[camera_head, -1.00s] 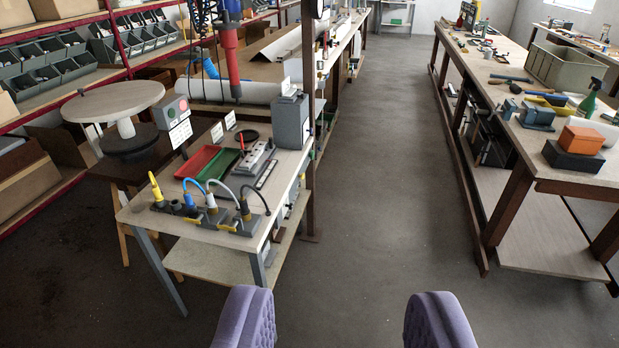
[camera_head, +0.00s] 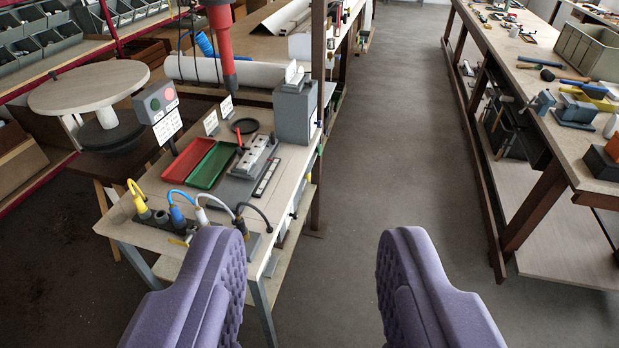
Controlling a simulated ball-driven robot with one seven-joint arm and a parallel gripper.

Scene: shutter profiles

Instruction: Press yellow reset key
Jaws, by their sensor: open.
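My gripper (camera_head: 311,240) is open and empty, its two purple padded fingers wide apart at the bottom of the view. The left finger overlaps the front right corner of the small workbench (camera_head: 115,222). A grey control box (camera_head: 157,101) with a green and a red button stands at the bench's left side, with a white label panel (camera_head: 167,126) below it. A small yellow piece (camera_head: 179,241) lies by the sockets at the bench's front edge. I cannot make out for certain which part is the yellow reset key.
Cables with plugs (camera_head: 178,215) line the bench front. Behind them are a red tray (camera_head: 187,160), a green tray (camera_head: 213,164) and a grey box (camera_head: 293,115). A red tool (camera_head: 221,45) hangs above. A long bench (camera_head: 560,130) stands right; the aisle floor between is clear.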

